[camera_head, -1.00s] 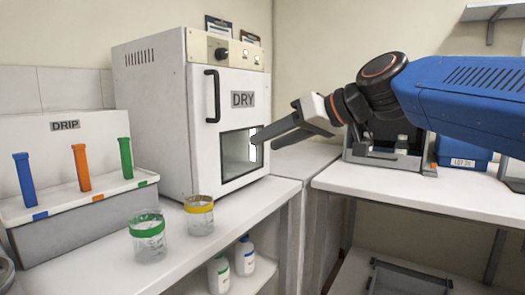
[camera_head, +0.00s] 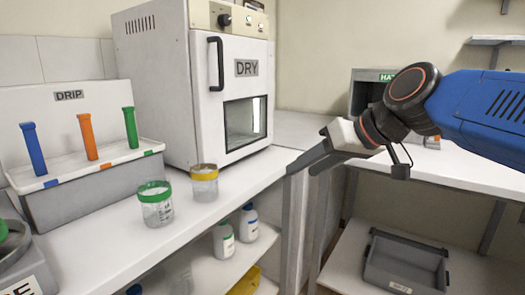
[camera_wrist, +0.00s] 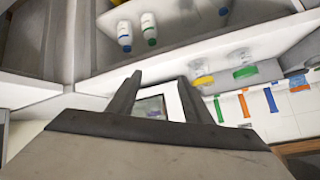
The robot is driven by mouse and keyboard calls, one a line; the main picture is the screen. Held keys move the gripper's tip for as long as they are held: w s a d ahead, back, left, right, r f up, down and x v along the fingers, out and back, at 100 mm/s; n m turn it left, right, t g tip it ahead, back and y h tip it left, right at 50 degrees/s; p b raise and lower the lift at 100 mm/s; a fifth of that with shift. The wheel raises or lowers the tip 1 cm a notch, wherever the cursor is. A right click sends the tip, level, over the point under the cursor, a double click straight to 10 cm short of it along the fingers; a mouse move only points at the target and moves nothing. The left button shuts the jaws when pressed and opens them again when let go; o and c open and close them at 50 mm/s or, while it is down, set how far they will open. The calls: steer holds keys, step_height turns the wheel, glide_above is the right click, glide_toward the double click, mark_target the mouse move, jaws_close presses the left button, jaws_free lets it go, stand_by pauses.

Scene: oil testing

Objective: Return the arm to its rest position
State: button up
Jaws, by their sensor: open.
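My gripper (camera_head: 302,170) is open and empty. In the head view it hangs in the air in front of the gap between the left bench and the right bench, with its fingers pointing left and down. My blue arm reaches in from the right edge. The wrist view shows the two dark fingers of my gripper (camera_wrist: 163,92) spread apart with nothing between them. The white DRY oven (camera_head: 205,85) stands to the left of my gripper, apart from it, with its door shut.
A DRIP rack (camera_head: 95,180) with blue, orange and green tubes stands left. A green-rimmed jar (camera_head: 155,207) and a yellow-rimmed jar (camera_head: 204,186) stand on the left bench. Bottles (camera_head: 248,222) are on the shelf below. A grey tray (camera_head: 405,268) lies under the right bench.

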steer(key=s+d+f+m+h, duration=0.1)
steer(key=s+d+f+h, duration=0.1)
steer(key=s+d+f, duration=0.3)
steer(key=s+d+f+m+g+h, duration=0.1)
steer(key=s+d+f, duration=0.4)
steer(key=f, duration=0.7)
steer(key=s+d+f+m+g+h, duration=0.1)
steer(key=s+d+f+m+h, duration=0.1)
steer(key=s+d+f+h, duration=0.2)
steer(key=s+d+f, duration=0.2)
steer(key=d+f, duration=0.2)
steer(key=f, duration=0.1)
steer(key=shift+m, duration=0.4)
